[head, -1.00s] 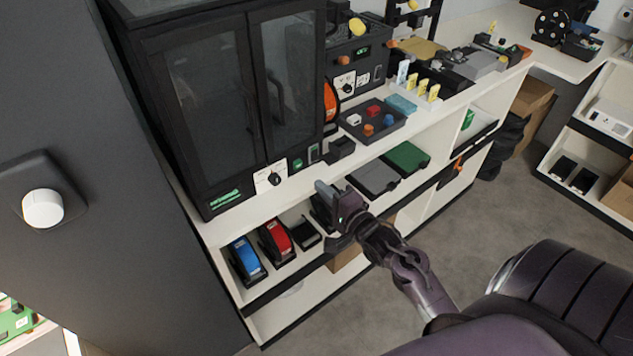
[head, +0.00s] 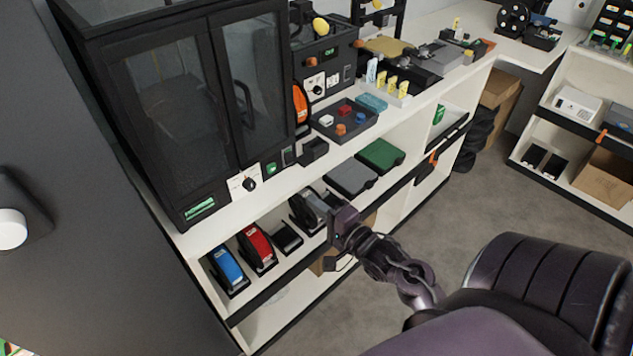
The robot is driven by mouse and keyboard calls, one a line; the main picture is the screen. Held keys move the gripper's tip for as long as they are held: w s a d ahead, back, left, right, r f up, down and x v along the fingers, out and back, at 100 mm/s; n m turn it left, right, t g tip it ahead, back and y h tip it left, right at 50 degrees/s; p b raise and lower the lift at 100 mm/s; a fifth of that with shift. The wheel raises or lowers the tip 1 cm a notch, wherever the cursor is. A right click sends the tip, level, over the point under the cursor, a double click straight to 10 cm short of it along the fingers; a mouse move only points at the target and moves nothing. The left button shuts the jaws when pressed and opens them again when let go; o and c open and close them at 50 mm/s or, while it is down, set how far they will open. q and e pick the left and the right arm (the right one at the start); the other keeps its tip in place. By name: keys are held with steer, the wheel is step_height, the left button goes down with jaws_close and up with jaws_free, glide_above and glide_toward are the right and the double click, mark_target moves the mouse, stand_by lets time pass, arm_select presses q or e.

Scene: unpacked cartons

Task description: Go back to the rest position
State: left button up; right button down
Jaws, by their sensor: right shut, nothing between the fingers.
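My right gripper (head: 337,224) is in the middle of the head view, in front of the lower shelf of the white bench. Its fingers are shut and empty. A dark grey device (head: 309,210) stands on the shelf just behind it, partly hidden by the gripper. I cannot tell whether the two touch. My right arm comes in from the lower right. My left gripper is not in view.
A black glass-doored cabinet (head: 170,100) stands on the bench at left. Blue (head: 228,268) and red (head: 257,246) devices stand on the lower shelf. Grey (head: 351,178) and green (head: 381,155) cases lie further along. Open floor (head: 455,225) lies to the right.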

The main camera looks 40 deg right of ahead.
steer(key=s+a+f+n+g, duration=0.2)
steer(key=s+f+n+g, duration=0.1)
steer(key=f, duration=0.8)
steer(key=s+a+f+n+g, duration=0.2)
steer(key=s+f+g, duration=0.15)
steer(key=f, duration=0.75)
steer(key=s+a+f+n+g, duration=0.2)
steer(key=s+f+n, duration=0.15)
steer(key=f, duration=0.85)
steer(key=s+a+f+n+g, duration=0.1)
steer(key=s+f+n+g, duration=0.1)
steer(key=s+f, duration=0.3)
steer(key=s+a+f+n+g+h, duration=0.1)
steer(key=s+f+n+g, duration=0.2)
steer(key=s, duration=0.9)
steer(key=s+a+f+n+g, duration=0.1)
steer(key=s+f+n+g, duration=0.2)
steer(key=s+f+n, duration=0.3)
step_height(320, 180, down, 2)
steer(key=shift+s+f+h, duration=0.1)
steer(key=shift+s+h, duration=0.2)
steer(key=shift+s, duration=0.85)
